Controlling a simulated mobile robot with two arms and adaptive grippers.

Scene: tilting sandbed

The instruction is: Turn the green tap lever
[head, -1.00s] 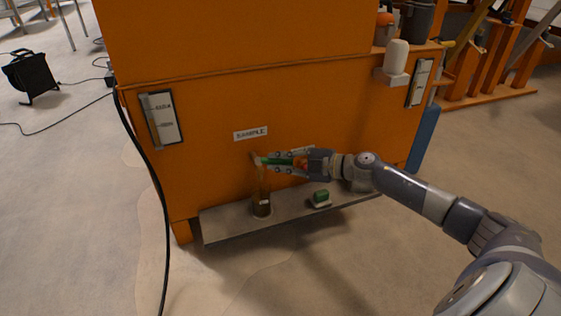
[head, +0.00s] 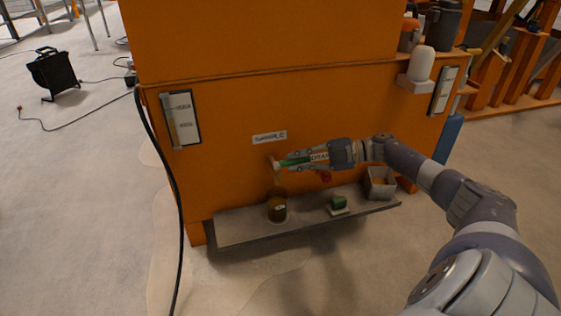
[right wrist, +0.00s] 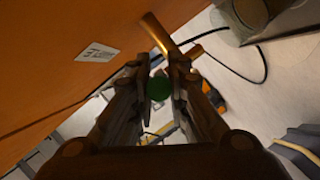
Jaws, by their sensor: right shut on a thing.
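The green tap lever (head: 292,161) sticks out sideways below the SAMPLE label on the orange wall. My right gripper (head: 298,160) is shut on it, coming from the right. In the right wrist view the lever's round green end (right wrist: 158,88) sits between my two fingers (right wrist: 162,80), and a brass pipe (right wrist: 158,35) shows past them. In the head view the tap spout (head: 275,164) shows at the left of the lever. A small brown jar (head: 277,209) stands on the shelf below it. My left gripper is not in view.
The grey shelf (head: 240,226) carries a green block (head: 338,202) on a pale base and a grey open box (head: 380,184). A red part (head: 325,176) shows just below my right gripper. A black cable (head: 171,185) hangs at the left. A white bottle (head: 421,64) stands on a bracket above right.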

